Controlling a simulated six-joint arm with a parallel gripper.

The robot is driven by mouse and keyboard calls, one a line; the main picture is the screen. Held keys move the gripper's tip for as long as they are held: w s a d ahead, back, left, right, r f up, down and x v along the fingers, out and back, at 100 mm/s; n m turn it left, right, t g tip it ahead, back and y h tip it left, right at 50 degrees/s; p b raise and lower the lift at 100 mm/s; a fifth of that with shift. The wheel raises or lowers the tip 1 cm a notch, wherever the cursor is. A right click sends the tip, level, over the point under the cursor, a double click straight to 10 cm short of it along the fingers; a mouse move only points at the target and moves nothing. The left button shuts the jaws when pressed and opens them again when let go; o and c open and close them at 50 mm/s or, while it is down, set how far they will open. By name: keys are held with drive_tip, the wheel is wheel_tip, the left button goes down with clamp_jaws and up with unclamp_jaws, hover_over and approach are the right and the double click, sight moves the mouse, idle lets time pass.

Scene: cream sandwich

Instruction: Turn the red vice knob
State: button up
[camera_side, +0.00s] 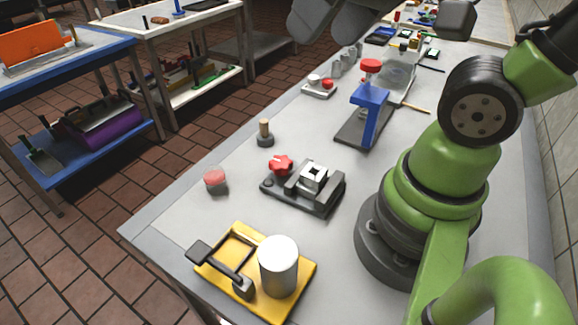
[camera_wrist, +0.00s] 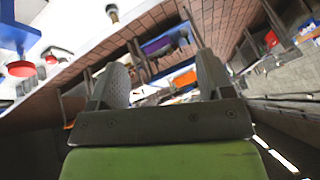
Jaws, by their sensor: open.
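The red vice knob (camera_side: 281,164) is a lobed red handle at the left end of the dark grey vice (camera_side: 318,197), which stands on the grey bench in the middle of the side view. A small light metal block sits between the vice jaws. My gripper (camera_wrist: 162,68) shows in the wrist view with its two grey fingers apart and nothing held between them. It points across the room, away from the vice, and I cannot make out the vice in that view. In the side view, grey parts at the top edge are cut off, so the fingertips cannot be made out.
A yellow tray (camera_side: 220,272) with a black lever and a white cylinder (camera_side: 279,262) lies in front of the vice. A blue press (camera_side: 370,112) stands behind. Bare bench lies between them.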

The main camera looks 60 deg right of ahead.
drive_tip(key=w+d+f+n+g+h, duration=0.1)
drive_tip(key=w+d+f+n+g, duration=0.1)
drive_tip(key=w+f+n+g, duration=0.4)
hover_over(279, 160)
wheel_tip(279, 160, down, 11)
drive_tip(key=shift+n+h, duration=0.3)
drive_tip(key=shift+n, duration=0.2)
wheel_tip(279, 160, down, 10)
drive_tip(key=shift+a+f, duration=0.1)
drive_tip(key=shift+f, duration=0.05)
drive_tip(key=c, duration=0.9)
drive_tip(key=shift+m, duration=2.9)
